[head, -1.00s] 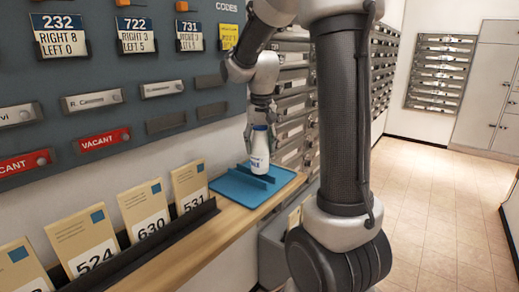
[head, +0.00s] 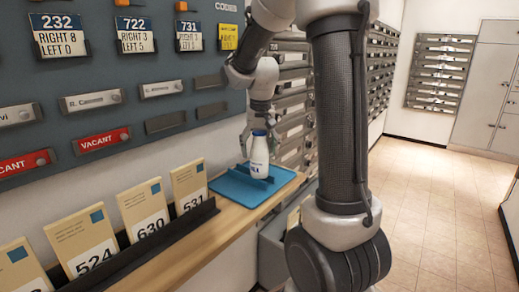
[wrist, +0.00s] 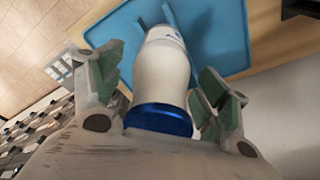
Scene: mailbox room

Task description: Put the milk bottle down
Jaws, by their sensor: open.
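The milk bottle (head: 259,157) is white with a blue cap and stands upright on the blue tray (head: 228,187) at the far end of the wooden shelf. In the wrist view the bottle (wrist: 162,78) shows cap first, with its base toward the tray (wrist: 108,33). My gripper (head: 260,142) is open, with its fingers around the bottle's upper part. In the wrist view my gripper's fingers (wrist: 160,95) lie on both sides of the bottle, with a gap visible on the right.
Booklets numbered 524 (head: 84,240), 630 (head: 146,211) and 531 (head: 190,185) stand in a dark rack along the shelf (head: 197,243). A board with labels is on the wall behind. Mailboxes (head: 290,95) stand beyond the tray. Open tiled floor (head: 440,210) lies to the right.

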